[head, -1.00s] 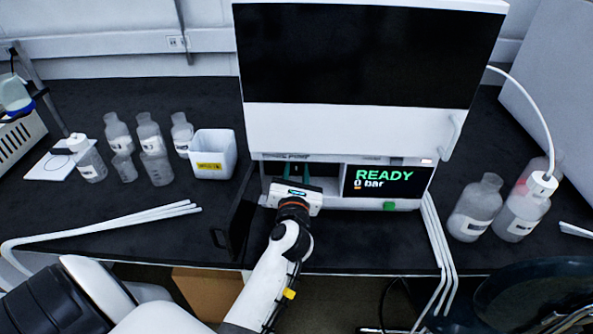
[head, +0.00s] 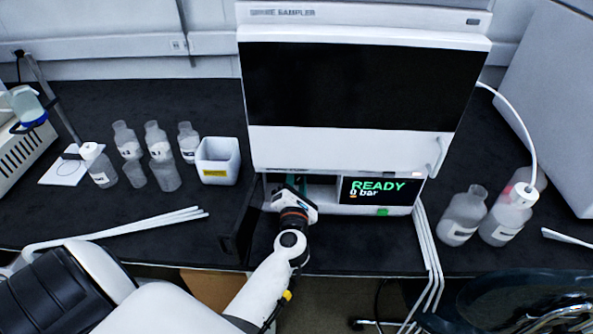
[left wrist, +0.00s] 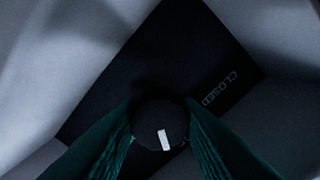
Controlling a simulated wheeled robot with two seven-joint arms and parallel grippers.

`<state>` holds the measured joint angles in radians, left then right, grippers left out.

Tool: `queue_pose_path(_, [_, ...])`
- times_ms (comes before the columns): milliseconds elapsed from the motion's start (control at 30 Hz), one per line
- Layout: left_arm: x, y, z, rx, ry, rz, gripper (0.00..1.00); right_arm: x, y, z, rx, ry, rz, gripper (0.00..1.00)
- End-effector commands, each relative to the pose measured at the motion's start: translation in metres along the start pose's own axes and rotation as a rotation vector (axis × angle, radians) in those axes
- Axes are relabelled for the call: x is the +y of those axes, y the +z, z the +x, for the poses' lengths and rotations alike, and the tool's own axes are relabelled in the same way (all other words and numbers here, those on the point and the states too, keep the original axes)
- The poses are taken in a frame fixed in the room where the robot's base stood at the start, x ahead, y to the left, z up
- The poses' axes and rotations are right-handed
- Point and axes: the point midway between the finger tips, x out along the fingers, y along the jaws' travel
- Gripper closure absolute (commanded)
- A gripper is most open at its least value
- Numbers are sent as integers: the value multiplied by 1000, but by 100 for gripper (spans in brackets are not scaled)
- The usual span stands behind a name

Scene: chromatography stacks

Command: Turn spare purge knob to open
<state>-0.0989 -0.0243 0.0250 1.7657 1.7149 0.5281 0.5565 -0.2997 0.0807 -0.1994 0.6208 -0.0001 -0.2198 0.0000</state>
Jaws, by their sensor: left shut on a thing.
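The purge knob (left wrist: 158,112) is a small dark round knob with a white pointer mark, in the left wrist view. It sits on a dark panel (left wrist: 150,60) with the word CLOSED printed to the knob's upper right, slanted in this view. The pointer aims toward the bottom of the view, away from that word. My left gripper (left wrist: 160,130) is shut on the knob, one green finger on each side. In the head view my left gripper (head: 297,182) reaches into the open bay under the white instrument (head: 340,147), and the knob is hidden there. My right gripper is not in view.
A lit READY, 0 bar screen (head: 377,191) is right of the bay. An open dark door (head: 238,228) stands left of my wrist. White tubes (head: 428,250) hang at the right. Bottles (head: 465,215) and a white bin (head: 218,162) stand on the bench.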

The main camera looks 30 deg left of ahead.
Motion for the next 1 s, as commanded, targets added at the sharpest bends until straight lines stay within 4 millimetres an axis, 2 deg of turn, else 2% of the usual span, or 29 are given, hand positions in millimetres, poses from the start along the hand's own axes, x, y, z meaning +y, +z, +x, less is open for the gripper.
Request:
queue_pose_path(33, [-4,-4,0,-1,2,46,91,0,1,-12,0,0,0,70])
queue_pose_path(500, [-3,-4,0,-1,2,490,91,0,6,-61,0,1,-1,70])
queue_pose_path(1000, [-2,-2,0,0,0,889,91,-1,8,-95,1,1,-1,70])
